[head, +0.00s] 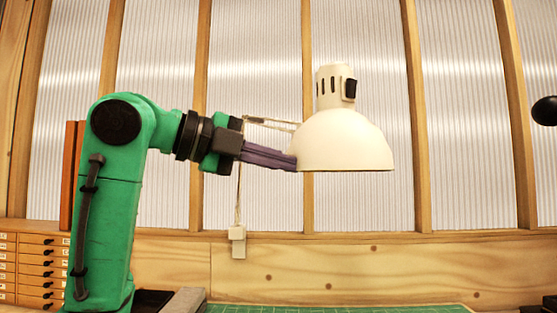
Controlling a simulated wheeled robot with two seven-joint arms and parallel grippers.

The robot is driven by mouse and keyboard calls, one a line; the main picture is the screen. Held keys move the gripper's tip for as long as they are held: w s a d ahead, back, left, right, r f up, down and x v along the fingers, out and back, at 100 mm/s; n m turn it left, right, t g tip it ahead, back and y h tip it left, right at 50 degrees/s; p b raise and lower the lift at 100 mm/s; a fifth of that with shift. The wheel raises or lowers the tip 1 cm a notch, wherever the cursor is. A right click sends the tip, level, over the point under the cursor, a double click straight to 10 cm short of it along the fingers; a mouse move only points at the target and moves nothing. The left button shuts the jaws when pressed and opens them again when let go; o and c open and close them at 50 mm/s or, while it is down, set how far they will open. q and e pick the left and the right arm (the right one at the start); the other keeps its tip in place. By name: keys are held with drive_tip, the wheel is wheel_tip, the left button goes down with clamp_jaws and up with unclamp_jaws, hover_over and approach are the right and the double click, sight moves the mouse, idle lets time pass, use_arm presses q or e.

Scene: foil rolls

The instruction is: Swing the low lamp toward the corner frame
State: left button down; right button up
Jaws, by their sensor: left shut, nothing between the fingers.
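The lamp has a cream dome shade (345,143) with a slotted neck and a black knob on top. It hangs rim down at the centre right, and a thin arm runs left from it behind my gripper. My left gripper (290,162) is shut with its dark purple fingers pointing right. The fingertips meet the left lower edge of the shade in the picture; I cannot tell whether they touch it. Nothing is between the fingers. Wooden posts (420,130) frame the ribbed panels behind; I cannot tell which is the corner frame. My right gripper does not show.
A small-drawer cabinet (40,268) stands at the lower left. A white box (238,242) with a cord is on the wooden wall. A green mat (340,308) shows at the bottom. A black rounded object (545,111) is cut off at the right edge. Space right of the shade looks clear.

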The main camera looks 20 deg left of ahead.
use_arm(q)
drive_tip(key=w+d+n+y+p, duration=0.1)
drive_tip(key=w+d+p, duration=0.1)
drive_tip(key=w+d, duration=0.1)
drive_tip(key=w+d+n+t+y+p, duration=0.1)
drive_tip(key=w+d+p, duration=0.2)
drive_tip(key=w+d, duration=0.1)
drive_tip(key=w+d+n+t+y+p, duration=0.1)
drive_tip(key=w+d+p, duration=0.1)
drive_tip(key=d, duration=0.3)
drive_tip(key=shift+w+r+p, duration=0.3)
drive_tip(key=shift+w, duration=0.5)
drive_tip(key=shift+d+t, duration=0.1)
drive_tip(key=shift+t, duration=0.3)
drive_tip(key=shift+s+d+f, duration=0.1)
